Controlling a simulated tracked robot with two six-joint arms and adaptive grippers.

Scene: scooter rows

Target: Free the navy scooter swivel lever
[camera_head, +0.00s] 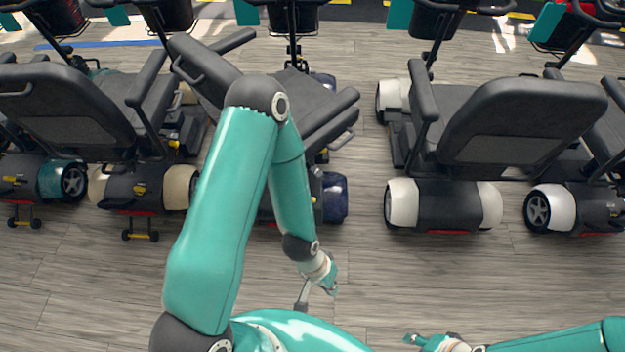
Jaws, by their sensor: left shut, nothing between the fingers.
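The navy scooter, with a dark blue rear wheel cover (335,197), stands in the row behind my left arm. Its grey seat (300,95) is turned sideways to the scooter, with the backrest (205,68) to the left. A swivel lever cannot be made out for certain; my arm hides much of the seat base. My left gripper (331,289) is shut and empty, low over the floor in front of the navy scooter and apart from it. My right gripper (412,340) is at the bottom edge, small and partly cut off; its jaws cannot be judged.
A white-wheeled scooter (445,205) stands to the right, its seat facing away. Another with cream wheels (108,186) stands close on the left, and a teal-wheeled one (55,180) beyond it. Bare wooden floor (450,275) lies in front of the row and between the navy and white-wheeled scooters.

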